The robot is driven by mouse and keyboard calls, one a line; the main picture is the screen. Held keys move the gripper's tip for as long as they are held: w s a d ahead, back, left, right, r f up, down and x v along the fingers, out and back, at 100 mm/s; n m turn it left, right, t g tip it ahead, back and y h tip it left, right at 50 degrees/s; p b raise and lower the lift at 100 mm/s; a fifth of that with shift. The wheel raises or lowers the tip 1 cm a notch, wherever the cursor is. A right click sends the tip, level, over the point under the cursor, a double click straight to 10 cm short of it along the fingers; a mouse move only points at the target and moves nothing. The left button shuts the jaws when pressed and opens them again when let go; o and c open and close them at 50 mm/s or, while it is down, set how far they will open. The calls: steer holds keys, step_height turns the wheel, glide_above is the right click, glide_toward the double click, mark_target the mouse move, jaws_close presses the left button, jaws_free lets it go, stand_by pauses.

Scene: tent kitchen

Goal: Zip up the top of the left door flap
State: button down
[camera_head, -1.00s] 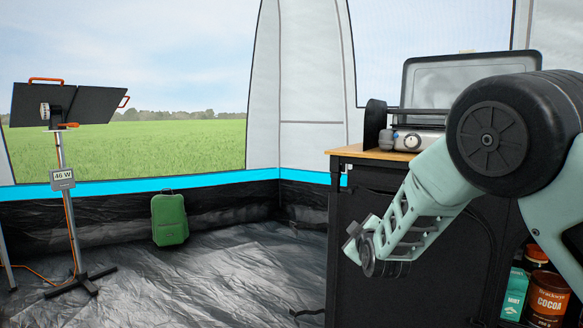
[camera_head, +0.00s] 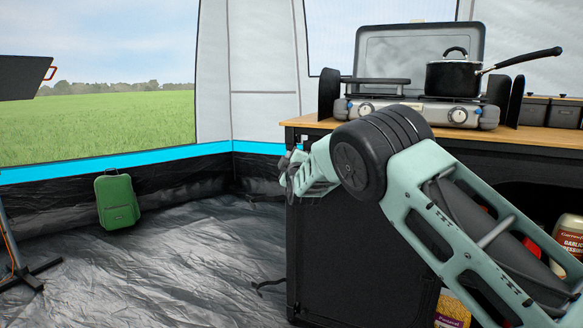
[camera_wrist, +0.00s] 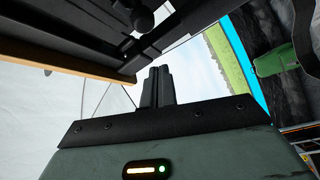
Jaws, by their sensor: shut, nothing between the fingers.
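No zip or slider can be made out, and I cannot tell whether any fabric in view is the left door flap. A large opening or clear panel in the tent wall (camera_head: 100,95) shows the field, above a blue band (camera_head: 110,168). In the head view the end of my arm is by the left corner of the kitchen cabinet; the fingers are not clear there.
The black cabinet (camera_head: 340,235) carries a stove (camera_head: 420,112) with a black pot (camera_head: 452,76) on it. A green case (camera_head: 117,200) stands by the wall. A dark panel on a stand (camera_head: 22,78) is at far left. The floor between is mostly clear.

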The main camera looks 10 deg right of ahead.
steer(key=d, duration=0.1)
steer(key=d+f+b, duration=0.1)
steer(key=d, duration=0.1)
steer(key=shift+s+d+f+b, duration=0.2)
steer(key=shift+s+f+b, duration=0.15)
steer(key=shift+s+b, duration=0.05)
